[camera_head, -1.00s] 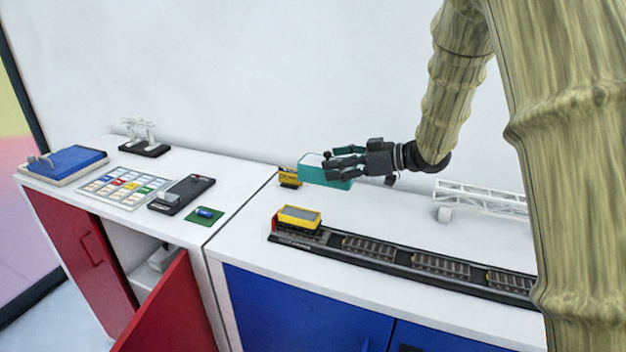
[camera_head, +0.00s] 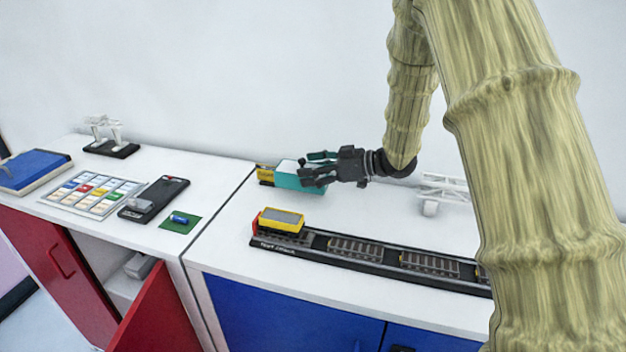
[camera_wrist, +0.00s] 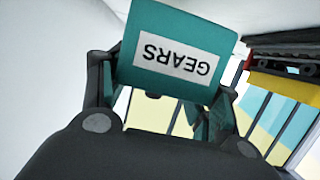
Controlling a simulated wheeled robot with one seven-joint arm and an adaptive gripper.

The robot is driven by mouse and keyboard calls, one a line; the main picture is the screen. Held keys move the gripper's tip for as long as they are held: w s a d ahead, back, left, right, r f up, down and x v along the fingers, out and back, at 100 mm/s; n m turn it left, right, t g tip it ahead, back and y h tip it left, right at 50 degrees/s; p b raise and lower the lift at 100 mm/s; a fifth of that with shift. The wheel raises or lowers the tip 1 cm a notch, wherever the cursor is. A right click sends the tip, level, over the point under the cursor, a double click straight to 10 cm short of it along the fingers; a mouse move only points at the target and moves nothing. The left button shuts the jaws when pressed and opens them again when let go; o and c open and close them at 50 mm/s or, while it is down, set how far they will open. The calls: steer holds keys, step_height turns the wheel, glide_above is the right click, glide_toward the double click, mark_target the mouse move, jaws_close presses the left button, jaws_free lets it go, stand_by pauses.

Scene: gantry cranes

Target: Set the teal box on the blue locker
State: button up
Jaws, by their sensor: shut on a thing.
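The teal box (camera_head: 287,179) is over the white top of the blue locker (camera_head: 285,310), near the back wall at its left end. My gripper (camera_head: 312,171) is shut on the box from the right. In the wrist view the box (camera_wrist: 160,28) sits between my fingers (camera_wrist: 160,88), with an upside-down white label reading GEARS. I cannot tell whether its underside touches the top.
A small yellow block (camera_head: 266,174) is close to the box's left side. In front, a yellow wagon (camera_head: 281,221) stands on a black track (camera_head: 320,254). A white truss (camera_head: 443,188) lies to the right. The red cabinet (camera_head: 60,262) on the left has an open door (camera_head: 160,315).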

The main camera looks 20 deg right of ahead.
step_height(320, 180, down, 4)
steer(key=shift+w+r+p, duration=0.15)
steer(key=shift+r+p, duration=0.1)
steer(key=shift+p, duration=0.3)
steer(key=shift+f, duration=0.1)
steer(key=shift+a, duration=0.1)
steer(key=shift+f, duration=0.1)
steer(key=o, duration=1.3)
steer(key=shift+o, duration=0.2)
